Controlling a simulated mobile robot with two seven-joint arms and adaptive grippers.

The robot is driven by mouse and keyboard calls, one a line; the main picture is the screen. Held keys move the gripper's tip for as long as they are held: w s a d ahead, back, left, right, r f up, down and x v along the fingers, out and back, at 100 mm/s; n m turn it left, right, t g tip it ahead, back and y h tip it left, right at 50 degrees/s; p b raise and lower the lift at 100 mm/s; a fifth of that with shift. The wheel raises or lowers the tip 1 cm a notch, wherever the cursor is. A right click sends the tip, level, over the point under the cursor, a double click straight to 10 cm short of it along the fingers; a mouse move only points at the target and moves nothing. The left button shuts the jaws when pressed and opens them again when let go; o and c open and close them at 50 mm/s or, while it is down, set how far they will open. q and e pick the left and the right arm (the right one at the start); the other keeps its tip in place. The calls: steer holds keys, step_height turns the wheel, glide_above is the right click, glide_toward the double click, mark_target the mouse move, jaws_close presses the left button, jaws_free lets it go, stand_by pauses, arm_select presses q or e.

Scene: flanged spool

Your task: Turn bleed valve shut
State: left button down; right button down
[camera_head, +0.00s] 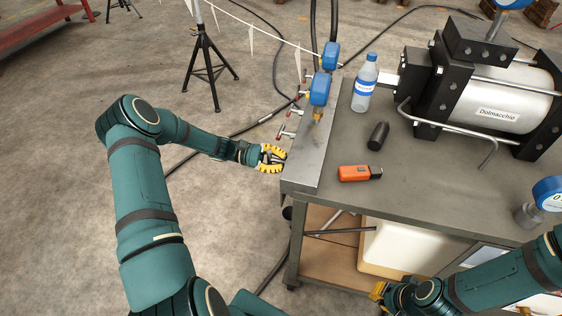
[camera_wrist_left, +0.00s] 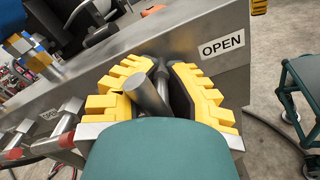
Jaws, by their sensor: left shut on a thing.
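My left gripper (camera_head: 271,158) is at the left side of the bench's metal panel, near its front end. In the left wrist view its yellow-edged fingers (camera_wrist_left: 160,72) are closed around a grey metal bar handle (camera_wrist_left: 147,95), which I take to be the bleed valve's. The handle stands at a slant between the fingers. A white label reading OPEN (camera_wrist_left: 222,45) is on the panel to the right of the fingers. The valve body is hidden by the fingers. My right gripper (camera_head: 378,291) shows only partly at the lower right, with its fingertips unclear.
Several red-tipped handles (camera_head: 285,135) line the panel's left side beyond my left gripper. Blue gauges (camera_head: 320,89) stand above the panel. A bottle (camera_head: 365,83), a dark cylinder (camera_head: 378,136) and an orange tool (camera_head: 354,173) are on the bench (camera_head: 430,205). Floor left of it is open.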

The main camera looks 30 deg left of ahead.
arm_select(q)
steer(key=shift+r, duration=0.2)
steer(key=c, duration=1)
jaws_free()
steer(key=shift+f, duration=0.1)
steer(key=shift+a, duration=0.1)
steer(key=v, duration=1.2)
